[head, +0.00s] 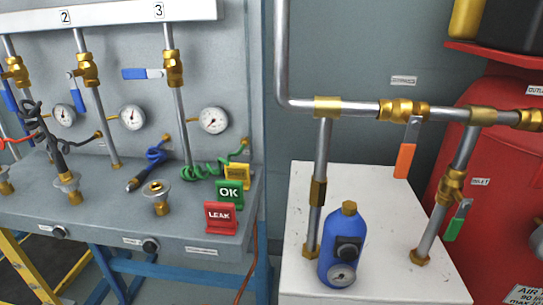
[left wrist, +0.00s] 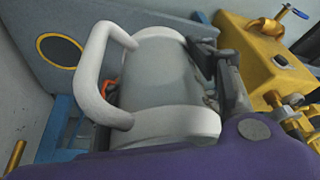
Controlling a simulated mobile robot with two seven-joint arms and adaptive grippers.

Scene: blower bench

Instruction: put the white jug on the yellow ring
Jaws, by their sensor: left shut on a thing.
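The white jug (left wrist: 168,122) fills the middle of the left wrist view, with its thick loop handle on the left side. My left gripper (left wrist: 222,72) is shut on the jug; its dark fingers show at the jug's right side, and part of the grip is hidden. The yellow ring (left wrist: 39,46) lies on a grey surface at the upper left of the left wrist view, around a dark centre. The jug is apart from it in the picture. Neither the jug, the ring nor my grippers show in the head view.
In the left wrist view, a yellow block (left wrist: 265,55) with brass fittings stands right of the jug. The head view shows a grey bench (head: 110,210) with gauges, valves and hoses, a blue bottle (head: 342,245) on a white cabinet (head: 390,285), and a red tank (head: 500,180).

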